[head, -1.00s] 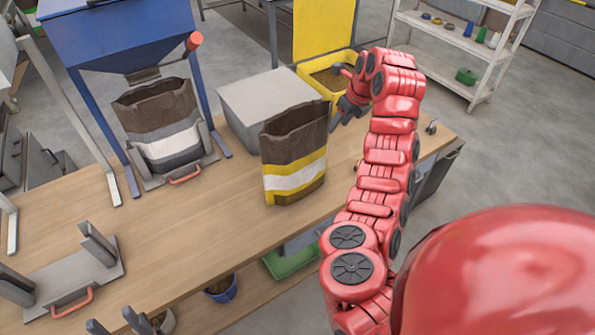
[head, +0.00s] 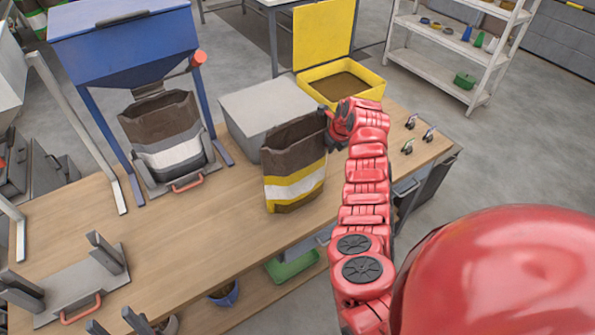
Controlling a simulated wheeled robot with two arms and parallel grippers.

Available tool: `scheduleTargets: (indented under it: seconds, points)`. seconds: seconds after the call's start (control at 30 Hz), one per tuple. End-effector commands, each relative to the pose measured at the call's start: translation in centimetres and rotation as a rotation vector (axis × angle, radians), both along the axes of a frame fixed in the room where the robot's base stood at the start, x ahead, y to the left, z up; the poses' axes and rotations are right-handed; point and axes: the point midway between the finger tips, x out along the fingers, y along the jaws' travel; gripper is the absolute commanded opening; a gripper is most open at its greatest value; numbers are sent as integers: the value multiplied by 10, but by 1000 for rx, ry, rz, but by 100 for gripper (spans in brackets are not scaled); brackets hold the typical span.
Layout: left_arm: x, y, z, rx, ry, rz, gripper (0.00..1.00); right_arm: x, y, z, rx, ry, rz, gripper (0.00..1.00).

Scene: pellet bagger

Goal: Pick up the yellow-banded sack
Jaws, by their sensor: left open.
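The yellow-banded sack (head: 294,186) stands upright on the wooden table (head: 215,228). It is dark brown with yellow and white bands, and its top is open. My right gripper (head: 330,135) is at the sack's upper right edge. Its fingers are small and partly hidden by the arm and the sack, so I cannot tell whether they touch or grip it. My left gripper (head: 117,324) shows only as two dark fingertips at the bottom left edge. They are apart and empty, well away from the sack.
A grey-banded sack (head: 168,148) stands in a holder under the blue hopper (head: 125,42). A grey box (head: 248,122) is just behind the yellow-banded sack. A yellow open bin (head: 372,92) stands behind my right gripper. An empty holder (head: 50,290) is at the left.

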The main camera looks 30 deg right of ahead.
Motion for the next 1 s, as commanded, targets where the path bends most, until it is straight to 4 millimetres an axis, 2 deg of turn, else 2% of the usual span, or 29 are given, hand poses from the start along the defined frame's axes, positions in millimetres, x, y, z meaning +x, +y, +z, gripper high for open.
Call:
scheduleTargets:
  seconds: [0.1, 0.13, 0.4, 1.0]
  points:
    - [0, 0, -1, 0, 0, 0, 50, 0, 0, 0, 0, 0, 0, 50]
    - [0, 0, -1, 0, 0, 0, 50, 0, 0, 0, 0, 0, 0, 46]
    - [0, 0, -1, 0, 0, 0, 50, 0, 0, 0, 0, 0, 0, 0]
    - [0, 0, 0, 0, 0, 0, 50, 0, 0, 0, 0, 1, 0, 0]
